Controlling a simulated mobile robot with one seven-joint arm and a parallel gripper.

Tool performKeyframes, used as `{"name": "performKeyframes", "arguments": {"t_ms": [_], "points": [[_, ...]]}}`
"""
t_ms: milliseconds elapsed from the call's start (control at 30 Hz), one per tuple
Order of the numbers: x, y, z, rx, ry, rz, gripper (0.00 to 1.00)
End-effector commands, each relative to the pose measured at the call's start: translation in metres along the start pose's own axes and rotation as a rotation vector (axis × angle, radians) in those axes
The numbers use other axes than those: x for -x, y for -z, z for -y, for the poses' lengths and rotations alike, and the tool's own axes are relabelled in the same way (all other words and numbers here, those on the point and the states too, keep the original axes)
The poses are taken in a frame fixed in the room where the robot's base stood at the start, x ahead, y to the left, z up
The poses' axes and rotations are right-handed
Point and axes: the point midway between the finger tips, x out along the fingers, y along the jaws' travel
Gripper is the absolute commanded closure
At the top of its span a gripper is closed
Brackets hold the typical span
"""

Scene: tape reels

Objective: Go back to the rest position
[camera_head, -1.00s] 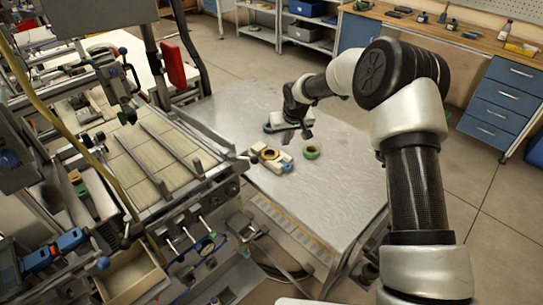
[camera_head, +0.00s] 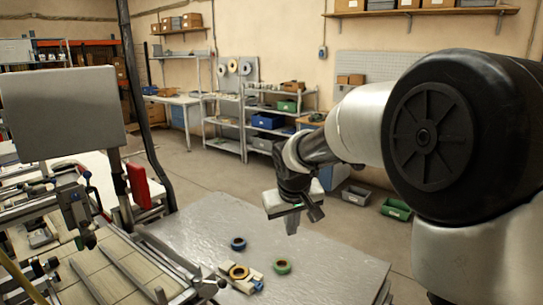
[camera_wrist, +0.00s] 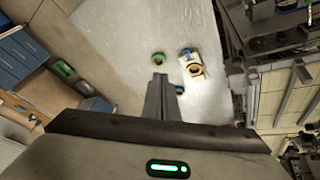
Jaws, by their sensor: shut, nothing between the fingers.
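My gripper (camera_head: 293,222) hangs above the metal table in the head view, well clear of its top. Its fingers are together with nothing between them, and they also show in the wrist view (camera_wrist: 161,82). The blue reel (camera_wrist: 179,89) is partly hidden by the fingers.
A machine with a tiled bed (camera_head: 105,275) and a red part (camera_head: 138,184) stands to the left. Shelves with a blue bin (camera_head: 268,121) stand at the back. A green bin (camera_head: 396,209) and a grey bin (camera_head: 356,195) are on the floor behind the table.

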Motion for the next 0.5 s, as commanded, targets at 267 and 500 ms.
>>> {"name": "performKeyframes", "arguments": {"t_ms": [267, 500], "points": [[0.127, -0.109, -0.036, -0.132, -0.057, -0.021, 1.0], [0.177, -0.209, -0.032, -0.251, -0.027, -0.048, 1.0]]}}
